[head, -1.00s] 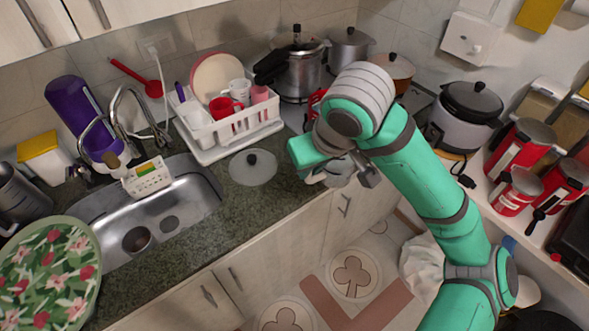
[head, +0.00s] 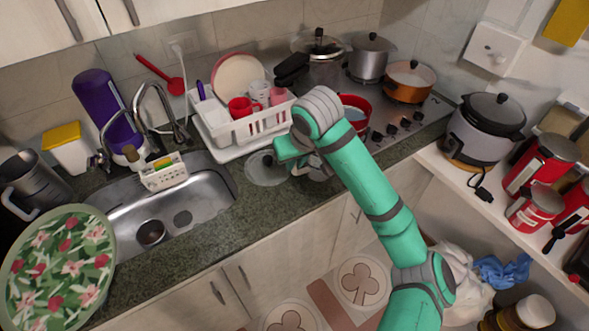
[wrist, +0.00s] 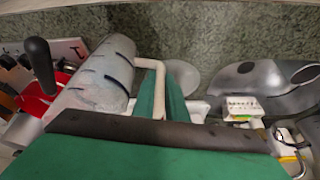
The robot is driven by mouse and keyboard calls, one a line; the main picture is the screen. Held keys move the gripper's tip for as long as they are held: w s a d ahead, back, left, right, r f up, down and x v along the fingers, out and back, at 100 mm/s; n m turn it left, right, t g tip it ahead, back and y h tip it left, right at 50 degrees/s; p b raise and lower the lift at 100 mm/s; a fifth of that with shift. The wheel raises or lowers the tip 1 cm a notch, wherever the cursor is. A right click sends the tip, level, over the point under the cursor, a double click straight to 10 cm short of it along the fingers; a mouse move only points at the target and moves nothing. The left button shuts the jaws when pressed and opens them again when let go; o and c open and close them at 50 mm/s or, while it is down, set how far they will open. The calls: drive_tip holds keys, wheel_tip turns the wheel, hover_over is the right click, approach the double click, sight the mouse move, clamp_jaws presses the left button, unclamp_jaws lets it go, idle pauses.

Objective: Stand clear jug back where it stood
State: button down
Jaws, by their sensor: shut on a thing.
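The clear jug (wrist: 95,80) shows large in the wrist view, a see-through cylinder with dark marks and a pale handle (wrist: 158,85). My gripper (wrist: 167,100) is shut on the handle, with the green fingers beside the jug wall. In the head view my gripper (head: 296,157) is over the front part of the counter, just right of the round glass lid. There the jug (head: 318,170) is mostly hidden behind my arm. I cannot tell whether its base touches the counter.
The glass lid (head: 265,170) lies on the granite counter (head: 215,222). The white dish rack (head: 245,128) is behind it, and the sink (head: 190,205) is left. A red pot (head: 355,110) stands on the stove behind my arm. A grey metal jug (head: 30,185) stands far left.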

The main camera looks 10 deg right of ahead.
sight(294, 170)
drive_tip(key=shift+w+f, duration=0.15)
drive_tip(key=shift+f, duration=0.7)
drive_tip(key=shift+w+f, duration=0.1)
drive_tip(key=shift+f, duration=0.7)
drive_tip(key=shift+s+f, duration=0.1)
drive_tip(key=c, duration=1.8)
unclamp_jaws()
drive_tip(key=shift+a, duration=0.1)
drive_tip(key=shift+o, duration=0.2)
drive_tip(key=v, duration=1.2)
